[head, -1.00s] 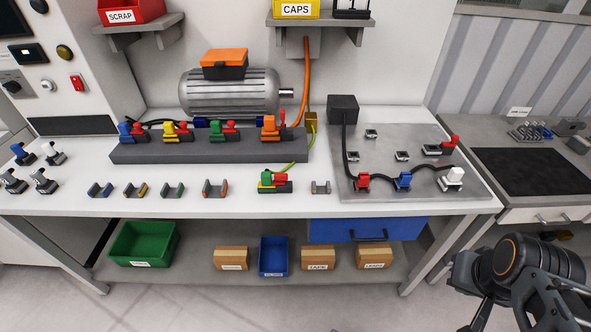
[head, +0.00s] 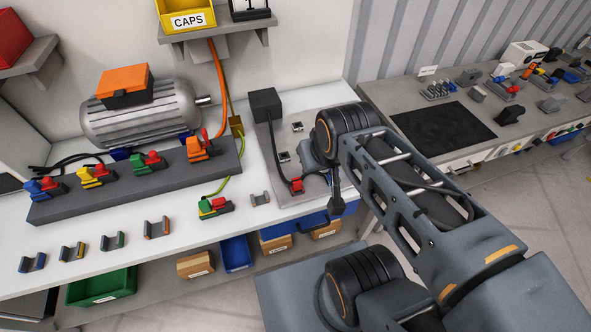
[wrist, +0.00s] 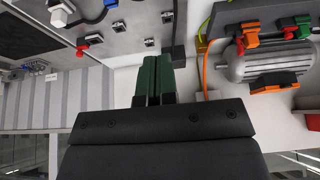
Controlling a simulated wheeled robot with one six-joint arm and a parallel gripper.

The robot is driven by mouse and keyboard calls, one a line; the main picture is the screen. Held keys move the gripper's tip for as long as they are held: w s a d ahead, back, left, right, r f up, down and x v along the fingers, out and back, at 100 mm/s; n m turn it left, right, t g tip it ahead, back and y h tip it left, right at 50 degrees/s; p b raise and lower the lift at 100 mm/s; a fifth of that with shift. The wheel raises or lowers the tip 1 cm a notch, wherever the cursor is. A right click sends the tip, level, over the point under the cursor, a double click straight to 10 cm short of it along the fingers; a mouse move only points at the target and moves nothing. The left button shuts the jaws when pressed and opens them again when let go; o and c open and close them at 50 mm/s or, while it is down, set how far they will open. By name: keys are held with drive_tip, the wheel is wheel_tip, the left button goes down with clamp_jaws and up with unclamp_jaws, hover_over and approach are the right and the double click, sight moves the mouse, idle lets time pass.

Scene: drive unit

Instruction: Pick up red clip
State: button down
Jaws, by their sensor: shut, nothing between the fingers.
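A red clip (head: 296,186) sits on the black cable, near the left edge of the grey plate (head: 276,150) on the bench. In the wrist view, a clip with a red lever (wrist: 82,48) stands on the plate near the white clip (wrist: 59,15); my arm hides it in the head view. My gripper (head: 337,206) hangs over the plate's front part, to the right of the red clip and apart from it. In the wrist view its dark green fingers (wrist: 153,62) are together and empty. My arm hides much of the plate, including the blue and white clips, in the head view.
A dark grey rail (head: 140,185) with coloured clips and a motor (head: 143,112) stand at the left. A shelf with the CAPS bin (head: 187,18) hangs above. A second bench (head: 480,90) is at the right.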

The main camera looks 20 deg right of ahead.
wheel_tip(320, 180, up, 3)
drive_tip(key=shift+s+r+p, duration=0.1)
drive_tip(key=shift+p, duration=0.45)
drive_tip(key=c, duration=1.8)
unclamp_jaws()
drive_tip(key=shift+c, duration=0.2)
